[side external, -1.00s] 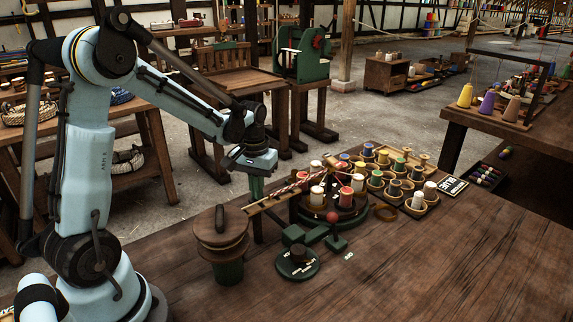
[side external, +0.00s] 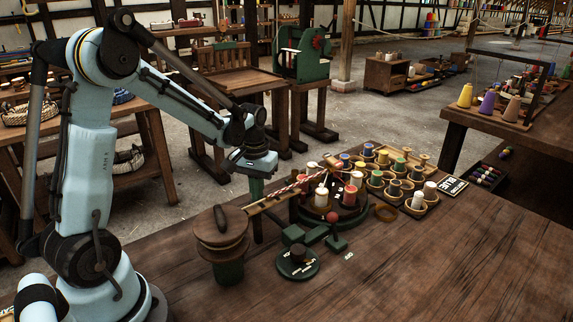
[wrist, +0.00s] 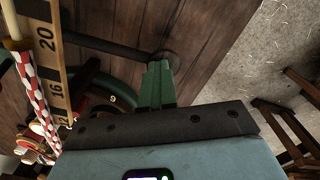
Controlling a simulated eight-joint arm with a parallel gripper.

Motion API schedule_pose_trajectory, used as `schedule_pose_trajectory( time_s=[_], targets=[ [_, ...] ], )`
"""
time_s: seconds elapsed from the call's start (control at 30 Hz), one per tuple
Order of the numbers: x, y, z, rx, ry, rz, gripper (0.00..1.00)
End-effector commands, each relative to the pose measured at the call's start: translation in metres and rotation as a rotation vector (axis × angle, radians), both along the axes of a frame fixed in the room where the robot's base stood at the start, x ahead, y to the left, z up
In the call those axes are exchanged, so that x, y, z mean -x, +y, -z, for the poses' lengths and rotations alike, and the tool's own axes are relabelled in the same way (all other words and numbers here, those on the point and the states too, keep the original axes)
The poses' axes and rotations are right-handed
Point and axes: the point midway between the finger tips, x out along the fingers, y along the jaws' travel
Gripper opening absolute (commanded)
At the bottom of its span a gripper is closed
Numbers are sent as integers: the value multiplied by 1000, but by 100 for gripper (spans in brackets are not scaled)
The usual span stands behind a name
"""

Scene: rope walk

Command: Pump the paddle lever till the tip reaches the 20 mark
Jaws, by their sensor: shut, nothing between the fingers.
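A pale wooden scale (wrist: 52,70) marked 12, 16 and 20 runs down the left of the wrist view; it also shows in the side view (side external: 272,200). A red-and-white rope (wrist: 32,85) lies along it. The rope's pale upper end (wrist: 14,44) appears beside the 20, though the exact alignment is hard to tell. A dark bar (wrist: 110,46) reaches right from the scale to a dark rounded end, which may be the paddle lever. My gripper (wrist: 157,66) is shut and empty, its green fingertips close to that end; contact is unclear. In the side view my gripper (side external: 257,188) hangs behind the scale.
A round dark base (side external: 337,213) carries several spools at the scale's far end. A tray of spools (side external: 405,180) stands behind it.

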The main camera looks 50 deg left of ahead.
Motion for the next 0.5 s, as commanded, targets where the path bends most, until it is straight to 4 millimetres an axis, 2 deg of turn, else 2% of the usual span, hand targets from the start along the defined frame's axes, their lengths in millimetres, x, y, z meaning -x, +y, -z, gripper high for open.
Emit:
schedule_pose_trajectory(
  time_s=[0.27,0.5],
  targets=[
    [0,-1,-2,2,0,1,0],
    [0,-2,-20,2,-1,1,0]
  ],
)
